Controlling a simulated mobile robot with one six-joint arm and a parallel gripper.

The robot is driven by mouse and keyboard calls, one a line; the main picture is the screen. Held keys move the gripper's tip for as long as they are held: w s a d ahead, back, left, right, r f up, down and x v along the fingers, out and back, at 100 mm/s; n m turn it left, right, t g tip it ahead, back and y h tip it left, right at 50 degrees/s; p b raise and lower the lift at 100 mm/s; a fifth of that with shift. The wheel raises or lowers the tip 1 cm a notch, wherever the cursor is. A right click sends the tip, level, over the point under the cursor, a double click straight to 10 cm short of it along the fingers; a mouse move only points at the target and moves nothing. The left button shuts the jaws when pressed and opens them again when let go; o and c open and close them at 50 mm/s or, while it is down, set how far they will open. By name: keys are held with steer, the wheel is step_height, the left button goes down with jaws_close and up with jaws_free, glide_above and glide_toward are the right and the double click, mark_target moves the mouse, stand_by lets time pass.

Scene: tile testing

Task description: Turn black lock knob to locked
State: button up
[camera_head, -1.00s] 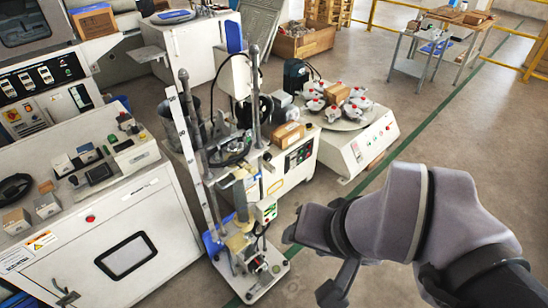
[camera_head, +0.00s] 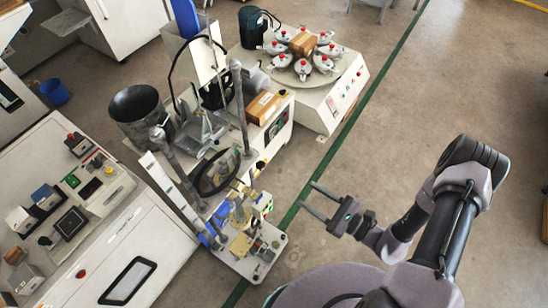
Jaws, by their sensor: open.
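My gripper (camera_head: 307,194) is open and empty, its two dark fingers pointing left over the floor and the green line. It is right of the testing stand (camera_head: 262,262), clearly apart from it. I cannot pick out the black lock knob with certainty. A small dark round part (camera_head: 258,168) shows on the tester near the stand's posts, but its marking is too small to read, so its lock state cannot be told.
A white cabinet (camera_head: 165,255) with small instruments on top stands at lower left. A rotary machine (camera_head: 335,108) with several red-topped jars stands at the back. A blue bin (camera_head: 55,92) is at far left. Open floor (camera_head: 450,90) lies right of the green line.

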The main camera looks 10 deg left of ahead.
mark_target(263, 167)
steer(key=b+x, duration=0.3)
steer(key=x, duration=1.3)
steer(key=shift+s+a, duration=0.1)
steer(key=shift+s, duration=0.1)
jaws_close()
